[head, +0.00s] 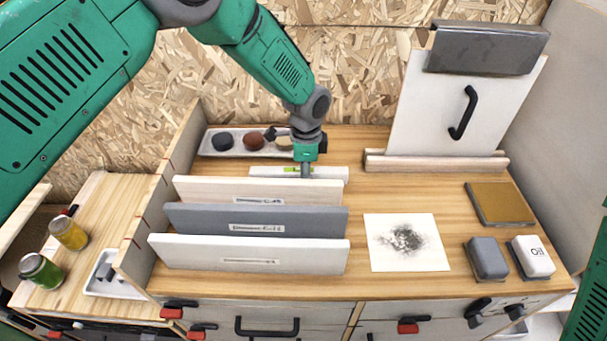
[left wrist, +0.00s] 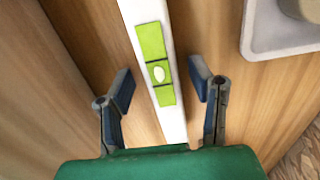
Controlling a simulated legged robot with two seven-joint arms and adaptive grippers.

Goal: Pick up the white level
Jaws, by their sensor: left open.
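The white level (head: 330,172) lies on the wooden bench behind the upright boards in the head view. In the left wrist view the white level (left wrist: 181,120) carries a green patch with a pale oval vial. My left gripper (head: 306,172) points down over the level. In the left wrist view its open fingers (left wrist: 160,88) stand on either side of the level, with a gap on each side. The level's lower end is hidden behind the green gripper body. Only a green part of my right arm shows at the right edge of the head view; its gripper is not seen.
Three upright boards (head: 255,220) stand in front of the level. A tray with round pucks (head: 222,141) lies behind it; a tray edge (left wrist: 258,50) shows in the wrist view. A smudged white sheet (head: 390,258), blocks (head: 487,258) and a leaning white panel (head: 425,125) are to the right.

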